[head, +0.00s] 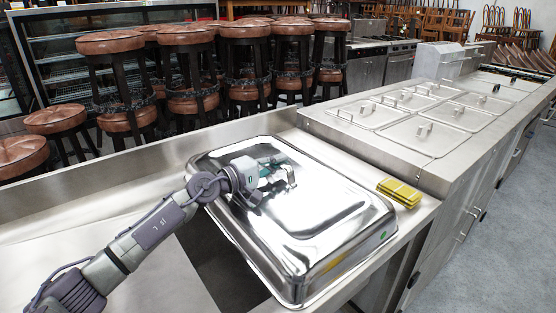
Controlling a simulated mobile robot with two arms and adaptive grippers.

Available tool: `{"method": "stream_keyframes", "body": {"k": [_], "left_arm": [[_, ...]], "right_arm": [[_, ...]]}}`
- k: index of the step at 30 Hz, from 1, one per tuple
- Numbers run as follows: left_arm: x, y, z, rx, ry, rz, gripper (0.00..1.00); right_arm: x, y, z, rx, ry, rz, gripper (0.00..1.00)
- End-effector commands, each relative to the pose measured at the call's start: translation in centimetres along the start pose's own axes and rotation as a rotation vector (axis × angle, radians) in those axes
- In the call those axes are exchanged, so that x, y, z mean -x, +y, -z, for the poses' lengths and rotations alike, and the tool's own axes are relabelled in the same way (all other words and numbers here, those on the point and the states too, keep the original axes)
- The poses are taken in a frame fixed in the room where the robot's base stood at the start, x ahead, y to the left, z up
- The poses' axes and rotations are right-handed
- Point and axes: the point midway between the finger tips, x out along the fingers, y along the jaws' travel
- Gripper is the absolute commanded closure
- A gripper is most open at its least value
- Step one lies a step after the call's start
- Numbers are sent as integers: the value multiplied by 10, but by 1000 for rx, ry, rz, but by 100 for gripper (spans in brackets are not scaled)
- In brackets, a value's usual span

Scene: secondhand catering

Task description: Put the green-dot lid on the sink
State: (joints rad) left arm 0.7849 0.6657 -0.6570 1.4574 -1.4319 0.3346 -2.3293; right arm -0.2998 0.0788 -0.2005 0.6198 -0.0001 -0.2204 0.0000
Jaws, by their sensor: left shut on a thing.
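The large shiny metal lid (325,225) is a rounded rectangle, with a small green dot (384,236) on its near right side. My left gripper (280,178) is above the lid's top and shut on its handle, which the fingers mostly hide. The lid is over the steel sink counter (120,252) and looks roughly level. A dark opening (222,268), apparently the sink basin, shows at the lid's near left side; the lid hides the rest. I cannot tell whether the lid touches the counter. My right gripper is not in view.
A yellow pack (400,192) lies on the counter just right of the lid. A steel counter with several lidded wells (425,136) stands further right. Stacked brown stools (188,80) stand behind the raised back edge. The counter at left is bare.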

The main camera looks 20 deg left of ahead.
Motion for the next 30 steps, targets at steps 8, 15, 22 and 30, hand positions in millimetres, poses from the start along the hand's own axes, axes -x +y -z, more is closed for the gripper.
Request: {"method": "stream_keyframes", "body": {"k": [8, 15, 22, 30], "left_arm": [[0, -2, 0, 0, 0, 0, 76], [0, -2, 0, 0, 0, 0, 69], [9, -2, 0, -1, 1, 2, 69], [55, -3, 0, -2, 0, 3, 69]], "right_arm": [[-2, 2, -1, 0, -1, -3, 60], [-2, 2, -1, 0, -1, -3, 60], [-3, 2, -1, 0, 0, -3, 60], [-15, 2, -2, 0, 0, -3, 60]]}}
